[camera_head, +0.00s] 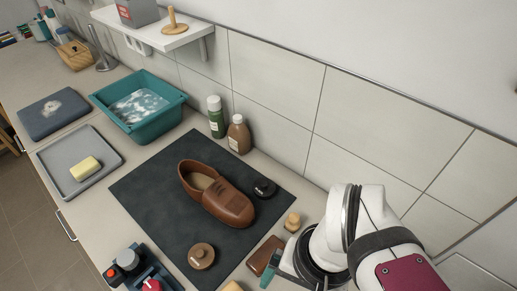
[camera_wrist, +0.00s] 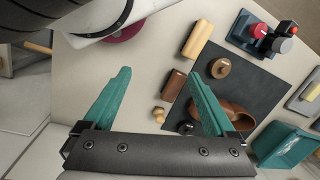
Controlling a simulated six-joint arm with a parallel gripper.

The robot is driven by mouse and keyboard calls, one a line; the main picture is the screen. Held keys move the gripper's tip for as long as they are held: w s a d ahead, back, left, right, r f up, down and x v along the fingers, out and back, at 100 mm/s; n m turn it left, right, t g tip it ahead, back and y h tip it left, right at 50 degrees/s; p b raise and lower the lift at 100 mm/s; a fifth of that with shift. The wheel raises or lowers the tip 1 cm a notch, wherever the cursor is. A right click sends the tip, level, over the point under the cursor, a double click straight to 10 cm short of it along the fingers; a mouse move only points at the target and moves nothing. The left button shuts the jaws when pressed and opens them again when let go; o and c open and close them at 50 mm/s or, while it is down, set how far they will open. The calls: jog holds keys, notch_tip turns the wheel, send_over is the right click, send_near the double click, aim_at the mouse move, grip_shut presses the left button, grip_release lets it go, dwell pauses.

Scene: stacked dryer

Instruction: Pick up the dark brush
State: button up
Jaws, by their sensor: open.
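The dark brush (camera_head: 265,255), a dark brown block, lies at the right front edge of the dark mat in the head view. In the wrist view the dark brush (camera_wrist: 175,85) shows between the finger lines, close beside the right finger. My gripper (camera_wrist: 159,73) is open, its two teal fingers wide apart with nothing held. In the head view my gripper (camera_head: 268,276) is at the lower right, close to the brush; one teal finger shows and the rest is largely hidden by my wrist. I cannot tell its height above the brush.
A brown shoe (camera_head: 217,193) lies on the dark mat (camera_head: 150,190). A black round piece (camera_head: 264,188), a brown round piece (camera_head: 201,256) and a small wooden knob (camera_head: 292,221) are near. A light wooden brush (camera_wrist: 197,35) lies beside the dark one. Bottles (camera_head: 238,134) stand by the wall.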

jog(key=w+f+m+h, duration=0.1)
jog(key=w+f+m, duration=0.1)
jog(key=w, duration=0.7)
jog(key=m, duration=0.2)
send_over(266, 253)
notch_tip(266, 253, down, 3)
jog(key=shift+h, duration=0.4)
notch_tip(266, 253, down, 16)
jog(key=shift+r, duration=0.1)
grip_shut()
jog(key=shift+r, duration=0.55)
notch_tip(266, 253, up, 3)
jog(key=shift+d+r, duration=0.1)
jog(key=shift+r, duration=0.05)
jog(key=s+d+r, duration=0.3)
jog(key=d+r, duration=0.3)
jog(key=d, duration=0.5)
jog(key=shift+s+r, duration=0.3)
jog(key=shift+s, duration=0.1)
jog(key=c, duration=0.7)
grip_release()
jog(key=c, duration=0.6)
